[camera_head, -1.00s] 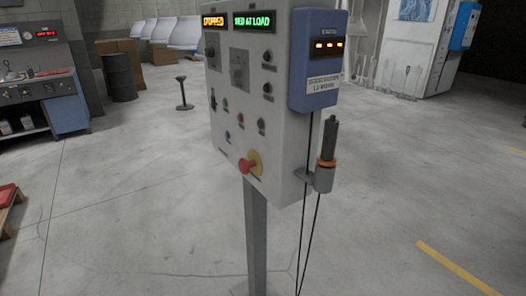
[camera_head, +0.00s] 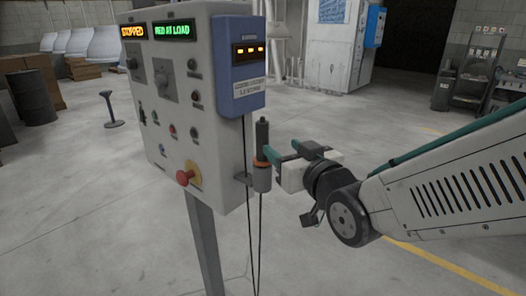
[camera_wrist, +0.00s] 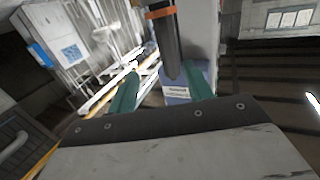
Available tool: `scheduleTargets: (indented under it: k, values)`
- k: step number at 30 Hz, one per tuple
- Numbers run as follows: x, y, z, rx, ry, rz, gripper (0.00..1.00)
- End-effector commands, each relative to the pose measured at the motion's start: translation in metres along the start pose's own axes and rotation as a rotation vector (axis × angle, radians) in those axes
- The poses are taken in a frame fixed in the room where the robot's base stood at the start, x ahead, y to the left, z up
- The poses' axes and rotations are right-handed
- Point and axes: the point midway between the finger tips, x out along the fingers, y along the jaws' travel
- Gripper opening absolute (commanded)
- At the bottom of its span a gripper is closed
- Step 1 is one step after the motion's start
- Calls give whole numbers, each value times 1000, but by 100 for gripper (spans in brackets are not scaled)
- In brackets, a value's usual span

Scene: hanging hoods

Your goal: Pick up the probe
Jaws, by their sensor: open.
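The probe (camera_head: 262,138) has a dark cylindrical handle with an orange ring. It stands upright in a grey holder (camera_head: 262,178) on the side of the control panel. My gripper (camera_head: 283,151) is open just right of the handle, its green fingers pointing at it. One fingertip overlaps the probe's edge in the head view. In the wrist view, the probe (camera_wrist: 170,45) comes down from the top and its handle lies between the open fingers (camera_wrist: 162,72), closer to the right one. I cannot tell if a finger touches it.
The grey control panel (camera_head: 165,100) stands on a post, with a red button (camera_head: 184,177) on its front. A blue box (camera_head: 239,85) is fixed beside the probe. Thin cables (camera_head: 250,225) hang below. The floor around is open.

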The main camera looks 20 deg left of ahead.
Motion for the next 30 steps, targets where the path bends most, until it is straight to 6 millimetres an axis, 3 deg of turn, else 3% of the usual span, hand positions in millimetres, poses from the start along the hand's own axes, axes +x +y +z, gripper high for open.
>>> scheduleTargets:
  k: [3,18,28,30]
  values:
    - [9,-11,-2,0,35,-19,51]
    - [73,-15,-6,-1,40,-19,51]
    - [81,-15,-7,0,40,-19,51]
    - [81,-15,-7,0,39,-19,34]
